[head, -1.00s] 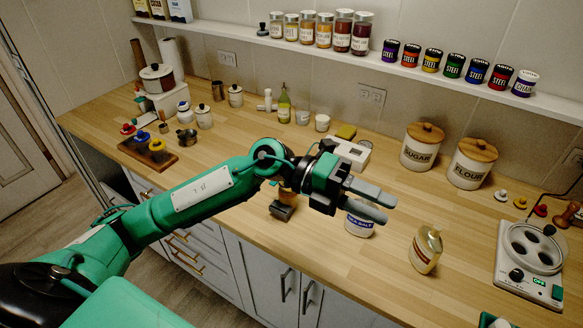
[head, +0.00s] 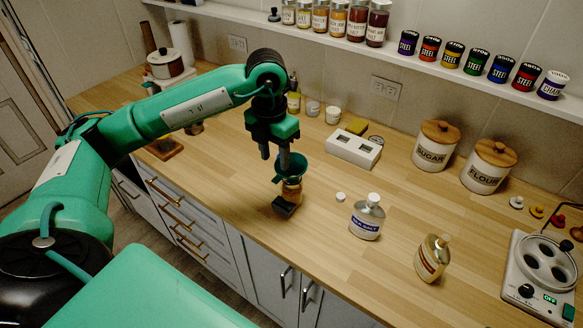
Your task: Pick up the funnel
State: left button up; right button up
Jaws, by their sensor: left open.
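The dark green funnel (head: 292,170) sits mouth up on a small amber jar (head: 291,191) near the counter's front edge. My left gripper (head: 275,154) points down with its two grey fingers apart. In the picture one finger overlaps the funnel's rim and the other is at its left. I cannot tell whether they touch it. My right gripper is not in view.
A dark block (head: 284,207) lies just in front of the jar. A sea salt jar (head: 367,217) and a tilted bottle (head: 432,258) stand to the right. A white two-slot holder (head: 353,149) is behind.

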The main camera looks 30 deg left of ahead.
aim_at(276, 179)
pick_arm(q)
notch_tip(276, 179, down, 5)
jog(key=shift+r+p, duration=0.1)
jog(key=shift+p, duration=0.4)
jog(key=shift+f+p, duration=0.5)
jog(key=shift+f, duration=0.05)
notch_tip(276, 179, down, 3)
jog(key=shift+f+p, duration=0.2)
jog(key=shift+p, duration=0.7)
jog(key=shift+f, duration=0.5)
grip_shut()
